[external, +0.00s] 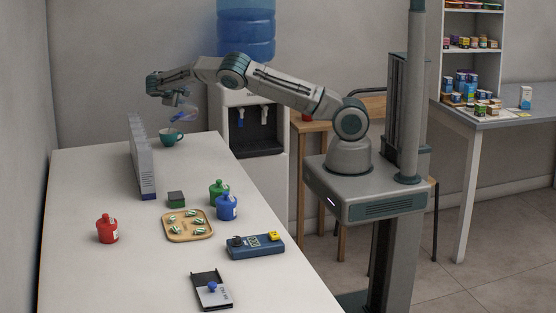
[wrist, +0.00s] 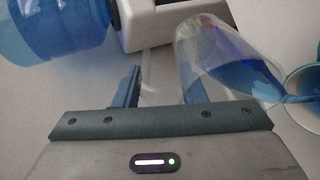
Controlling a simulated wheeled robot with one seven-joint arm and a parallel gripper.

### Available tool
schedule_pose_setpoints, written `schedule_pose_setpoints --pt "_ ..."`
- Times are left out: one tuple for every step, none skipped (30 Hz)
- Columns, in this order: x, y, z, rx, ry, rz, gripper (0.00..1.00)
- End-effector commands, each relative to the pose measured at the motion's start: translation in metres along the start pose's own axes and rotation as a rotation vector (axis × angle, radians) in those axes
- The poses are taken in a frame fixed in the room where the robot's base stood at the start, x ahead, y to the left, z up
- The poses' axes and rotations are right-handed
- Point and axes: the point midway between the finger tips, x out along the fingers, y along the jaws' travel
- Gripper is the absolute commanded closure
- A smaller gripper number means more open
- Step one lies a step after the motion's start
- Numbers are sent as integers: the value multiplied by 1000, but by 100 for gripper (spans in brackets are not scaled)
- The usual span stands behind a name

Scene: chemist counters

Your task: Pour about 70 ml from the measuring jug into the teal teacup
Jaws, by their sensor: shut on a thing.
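The measuring jug (external: 183,115) is clear with blue liquid in it. My gripper (external: 172,95) is shut on it and holds it tilted above the counter. In the wrist view the jug (wrist: 210,50) leans with its mouth to the right, at the right of my gripper's fingers (wrist: 160,88). Blue liquid lies at its lip, and a blue streak reaches over the teacup's opening. The teal teacup (external: 168,138) stands upright on the counter below the jug. Its rim (wrist: 290,108) is cut off by the right edge of the wrist view. The level in the cup is unclear.
A row of grey-white boxes (external: 142,160) stands close left of the cup. A water dispenser (external: 255,135) stands behind the counter. Green (external: 219,188), blue (external: 227,207) and red (external: 107,229) bottles, a wooden tray (external: 188,237) and a blue device (external: 255,248) are nearer the front.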

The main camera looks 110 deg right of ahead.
Motion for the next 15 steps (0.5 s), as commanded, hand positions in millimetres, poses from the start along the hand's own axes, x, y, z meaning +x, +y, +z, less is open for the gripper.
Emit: schedule_pose_setpoints --pt "5 6 1 11 -2 -42 100" --pt "9 8 2 19 -2 -83 100" --pt "15 6 3 27 0 -140 100" --pt "18 3 4 30 2 -172 100" --pt "20 -1 3 30 4 -188 100" --pt "21 -4 3 29 6 -192 100" --pt "22 -4 3 29 6 -196 100" --pt "23 -4 3 32 6 -206 100" --pt "24 -4 4 36 8 -226 100" --pt "26 -5 4 38 8 -244 100" --pt "28 -5 4 42 8 -265 100" --pt "31 -6 5 47 10 -294 100" --pt "34 -7 5 50 11 -318 100" --pt "36 -8 5 53 10 -338 100" --pt "39 -10 6 57 12 -366 100"
